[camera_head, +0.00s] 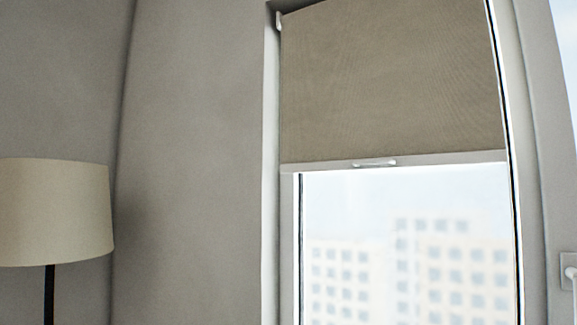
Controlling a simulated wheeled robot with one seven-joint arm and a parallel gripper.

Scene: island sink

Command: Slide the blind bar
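A white blind bar (440,158) runs along the bottom edge of a beige-brown roller blind (395,80). The bar has a small pale handle (375,163) a little left of its middle. The blind covers the upper part of the window, and the glass below the bar is bare. My gripper does not show in the head view, so its place relative to the bar cannot be seen.
A lamp with a cream shade (55,212) and a dark pole stands at the left. A grey wall (190,160) lies between lamp and window. A white window handle (569,275) is at the right edge. Pale buildings show through the glass (400,230).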

